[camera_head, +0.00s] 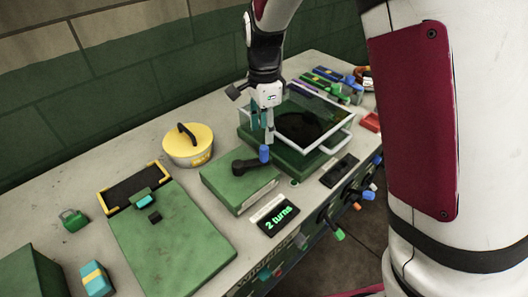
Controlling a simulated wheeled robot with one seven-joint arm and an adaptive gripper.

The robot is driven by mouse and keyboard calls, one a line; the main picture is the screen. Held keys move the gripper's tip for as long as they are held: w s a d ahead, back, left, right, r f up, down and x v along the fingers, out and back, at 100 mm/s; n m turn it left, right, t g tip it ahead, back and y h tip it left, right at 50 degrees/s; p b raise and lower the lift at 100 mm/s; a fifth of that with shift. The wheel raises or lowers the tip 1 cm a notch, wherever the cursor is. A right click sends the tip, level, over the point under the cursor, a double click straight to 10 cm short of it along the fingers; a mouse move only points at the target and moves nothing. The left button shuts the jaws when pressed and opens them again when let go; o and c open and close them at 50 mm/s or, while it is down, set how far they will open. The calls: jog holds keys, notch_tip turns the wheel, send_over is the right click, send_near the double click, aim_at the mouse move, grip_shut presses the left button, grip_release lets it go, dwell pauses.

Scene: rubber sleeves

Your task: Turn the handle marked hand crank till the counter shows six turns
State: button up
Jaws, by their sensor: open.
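The crank stands on a green box (240,184) in the middle of the bench. Its dark crank arm (246,165) ends in an upright blue knob (264,153), at the arm's right end in the picture. The black counter (278,219) in front of the box reads "2 turns" in green. A pale label strip (267,208) lies beside it; its text is too small to read. My gripper (266,134) points down with open jaws, its fingertips at or just above the blue knob. I cannot tell whether they touch it.
A clear-lidded green case (296,158) stands close behind and right of the crank. A yellow round tin (188,146) is at the left, and a green clipboard-like panel (172,243) is nearer. Several coloured knobs (337,233) stick out along the bench's front edge.

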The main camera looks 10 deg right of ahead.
aim_at(264, 147)
notch_tip(264, 147, down, 9)
jog(key=shift+f, duration=0.1)
dwell(0.4)
grip_shut()
